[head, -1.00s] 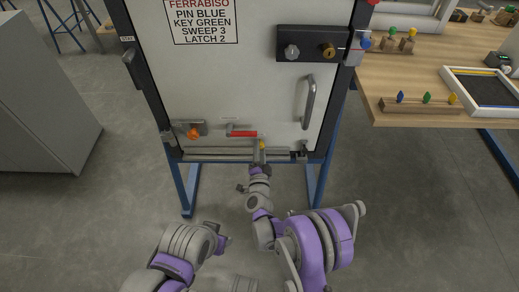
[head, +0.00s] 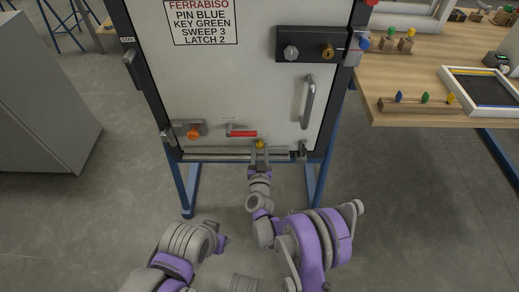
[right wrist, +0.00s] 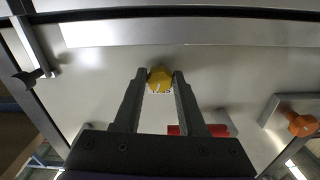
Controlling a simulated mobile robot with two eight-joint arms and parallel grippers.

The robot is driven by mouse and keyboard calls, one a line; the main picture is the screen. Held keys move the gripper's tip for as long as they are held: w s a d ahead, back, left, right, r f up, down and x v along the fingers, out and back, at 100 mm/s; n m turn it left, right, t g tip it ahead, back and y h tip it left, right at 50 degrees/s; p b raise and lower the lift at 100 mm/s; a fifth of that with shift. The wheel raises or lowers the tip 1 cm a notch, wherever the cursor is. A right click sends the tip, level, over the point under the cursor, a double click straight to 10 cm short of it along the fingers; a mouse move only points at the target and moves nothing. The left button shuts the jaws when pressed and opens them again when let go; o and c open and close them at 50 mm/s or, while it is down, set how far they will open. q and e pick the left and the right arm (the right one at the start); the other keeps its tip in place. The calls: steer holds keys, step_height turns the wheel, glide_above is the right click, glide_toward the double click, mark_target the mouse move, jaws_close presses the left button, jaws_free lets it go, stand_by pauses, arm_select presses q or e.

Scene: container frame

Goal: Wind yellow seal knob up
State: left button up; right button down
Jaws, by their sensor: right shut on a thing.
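The yellow seal knob (head: 260,144) sits low on the white door panel (head: 270,95), near its bottom edge. In the right wrist view the knob (right wrist: 160,79) shows as a yellow faceted cap between the two fingertips. My right gripper (head: 259,150) reaches up to it from below and is shut on the knob; its fingers (right wrist: 160,80) touch its two sides. My left gripper (head: 224,240) is low at the left, away from the door; its fingers are too small to judge.
A red-handled lever (head: 243,133) is just above and left of the knob. An orange knob (head: 193,133) is farther left. A grey door handle (head: 309,102) and a dark lock plate (head: 310,45) are at the right. A wooden table (head: 420,75) stands right of the frame.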

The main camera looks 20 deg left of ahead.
steer(key=shift+n, duration=1.6)
steer(key=shift+c, duration=2.3)
jaws_free()
steer(key=p+v, duration=0.1)
steer(key=v, duration=1)
steer(key=shift+w+r, duration=0.1)
steer(key=shift+w, duration=0.05)
